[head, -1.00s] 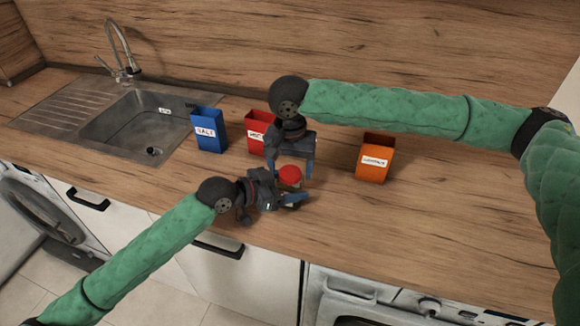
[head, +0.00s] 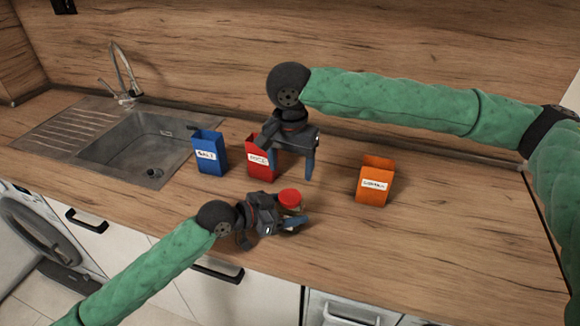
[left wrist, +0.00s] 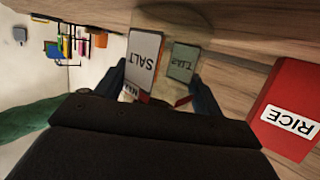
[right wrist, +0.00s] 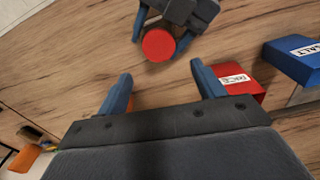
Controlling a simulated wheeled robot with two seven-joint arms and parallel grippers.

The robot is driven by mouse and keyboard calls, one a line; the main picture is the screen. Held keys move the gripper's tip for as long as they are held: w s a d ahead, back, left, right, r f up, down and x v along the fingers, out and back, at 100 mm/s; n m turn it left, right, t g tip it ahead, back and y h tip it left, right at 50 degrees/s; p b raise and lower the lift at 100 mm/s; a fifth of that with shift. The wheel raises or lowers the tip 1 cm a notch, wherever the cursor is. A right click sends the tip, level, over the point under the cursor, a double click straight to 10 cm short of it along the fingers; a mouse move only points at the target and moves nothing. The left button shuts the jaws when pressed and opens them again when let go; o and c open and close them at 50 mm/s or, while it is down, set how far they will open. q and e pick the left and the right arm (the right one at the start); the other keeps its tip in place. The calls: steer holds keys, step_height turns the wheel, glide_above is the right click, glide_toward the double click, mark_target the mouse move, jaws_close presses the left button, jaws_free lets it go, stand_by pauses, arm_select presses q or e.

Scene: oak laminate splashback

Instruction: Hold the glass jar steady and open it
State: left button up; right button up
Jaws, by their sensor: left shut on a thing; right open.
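The glass jar is in my left gripper (head: 291,217) above the front part of the counter. Its red lid (head: 289,198) shows on top, while the gripper hides most of the glass. In the right wrist view the round red lid (right wrist: 158,45) is seen from above, between the left gripper's fingers. My left gripper is shut on the jar. My right gripper (head: 289,155) is open and empty, behind and above the jar, apart from the lid. In the right wrist view its two blue fingers (right wrist: 163,88) stand wide apart with only counter between them.
Behind the grippers stand a blue salt box (head: 210,155), a red rice box (head: 260,162) and, to the right, an orange box (head: 375,182). The sink (head: 140,150) is at the left. The counter right of the orange box is clear.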

mark_target(290, 196)
steer(key=m, duration=0.3)
steer(key=shift+s+a+f, duration=0.1)
steer(key=shift+s, duration=0.15)
steer(key=shift+m, duration=0.3)
steer(key=shift+f, duration=4)
steer(key=shift+c, duration=0.2)
